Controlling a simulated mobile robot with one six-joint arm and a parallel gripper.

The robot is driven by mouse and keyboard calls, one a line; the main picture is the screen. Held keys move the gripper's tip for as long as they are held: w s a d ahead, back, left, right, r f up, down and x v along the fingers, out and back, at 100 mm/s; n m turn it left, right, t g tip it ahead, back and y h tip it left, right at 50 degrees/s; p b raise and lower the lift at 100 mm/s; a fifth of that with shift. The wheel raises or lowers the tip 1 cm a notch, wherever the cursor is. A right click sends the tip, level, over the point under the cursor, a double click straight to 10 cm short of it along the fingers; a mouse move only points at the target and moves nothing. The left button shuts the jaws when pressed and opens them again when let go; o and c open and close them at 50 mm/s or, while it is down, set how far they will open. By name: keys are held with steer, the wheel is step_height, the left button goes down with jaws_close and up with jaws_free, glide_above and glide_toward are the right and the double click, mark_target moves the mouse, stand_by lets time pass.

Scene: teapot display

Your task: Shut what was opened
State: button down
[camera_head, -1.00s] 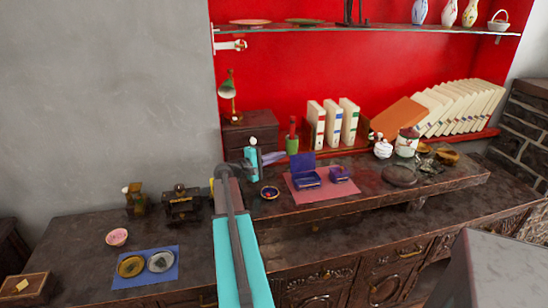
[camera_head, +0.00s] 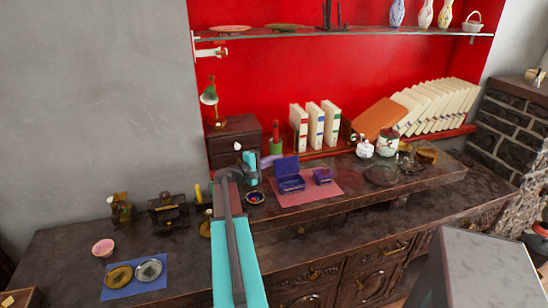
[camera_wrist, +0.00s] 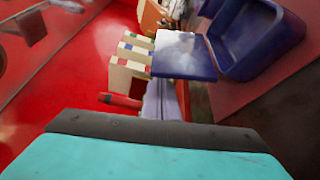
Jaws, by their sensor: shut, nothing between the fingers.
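A blue box (camera_head: 291,184) stands on a pink mat (camera_head: 325,193) on the raised counter. Its lid (camera_head: 287,166) stands up, open. In the wrist view the box (camera_wrist: 258,38) is at the upper right with its lid (camera_wrist: 183,56) swung out to the left. A smaller purple box (camera_head: 322,176) stands to its right; I cannot tell whether it is open. My gripper (camera_head: 270,160) is shut and empty, just left of the lid. Its pale fingers (camera_wrist: 163,100) show below the lid in the wrist view; I cannot tell whether they touch it.
A small bowl (camera_head: 255,197) sits left of the mat. A green cup (camera_head: 276,146) and upright binders (camera_head: 315,126) stand behind. A dark drawer cabinet (camera_head: 235,139) is left of the cup. A white jar (camera_head: 364,149) stands right of the mat.

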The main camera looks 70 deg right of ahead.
steer(key=shift+s+a+r, duration=0.1)
steer(key=shift+s+a, duration=0.2)
